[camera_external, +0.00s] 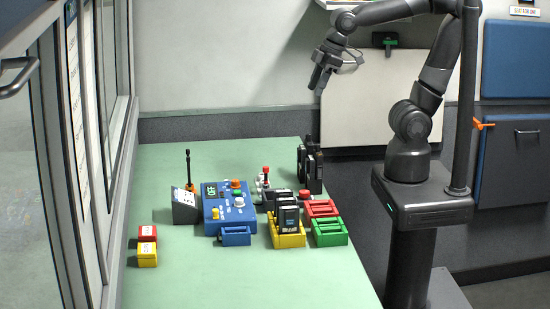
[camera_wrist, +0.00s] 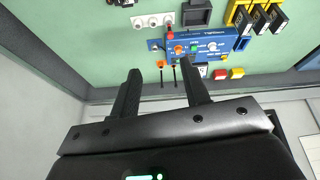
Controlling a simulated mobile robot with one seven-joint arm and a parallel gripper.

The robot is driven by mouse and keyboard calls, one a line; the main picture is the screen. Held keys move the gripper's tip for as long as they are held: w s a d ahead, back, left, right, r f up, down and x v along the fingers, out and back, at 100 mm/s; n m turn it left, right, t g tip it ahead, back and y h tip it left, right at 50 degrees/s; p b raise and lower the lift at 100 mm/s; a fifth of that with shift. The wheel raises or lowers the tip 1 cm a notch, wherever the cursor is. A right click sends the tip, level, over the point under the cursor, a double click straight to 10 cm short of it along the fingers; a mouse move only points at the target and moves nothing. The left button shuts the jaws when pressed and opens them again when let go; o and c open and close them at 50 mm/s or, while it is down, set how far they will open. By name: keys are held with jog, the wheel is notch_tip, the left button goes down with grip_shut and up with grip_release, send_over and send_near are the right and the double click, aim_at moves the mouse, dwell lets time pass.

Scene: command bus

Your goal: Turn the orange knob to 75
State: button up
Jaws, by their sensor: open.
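The orange knob (camera_external: 235,184) is on top of a blue control box (camera_external: 245,219) on the green table. It also shows in the wrist view (camera_wrist: 179,50), on the blue box (camera_wrist: 208,52). The box has a small green-lit display (camera_external: 211,190), whose digits are too small to read surely. A white knob (camera_external: 239,201) and a yellow knob (camera_external: 216,213) are on the same box. My gripper (camera_external: 317,84) is raised well above the table, to the right of the box. In the wrist view, its two fingers (camera_wrist: 161,76) are spread apart with nothing between them.
A tall black device (camera_external: 310,165) stands behind.

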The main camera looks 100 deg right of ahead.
jog(key=w+a+f+n+g, duration=0.1)
jog(key=w+f+n, duration=0.1)
jog(key=w, duration=0.5)
jog(key=w+a+f+n+g, duration=0.1)
jog(key=w+a+f+n, duration=0.1)
jog(key=w, duration=0.5)
jog(key=n+g, duration=0.2)
jog(key=n, duration=0.1)
send_near(235, 181)
notch_tip(235, 181, down, 8)
jog(key=shift+w+d+f, duration=0.1)
jog(key=shift+d+f, duration=0.05)
jog(key=shift+f, duration=0.05)
grip_shut()
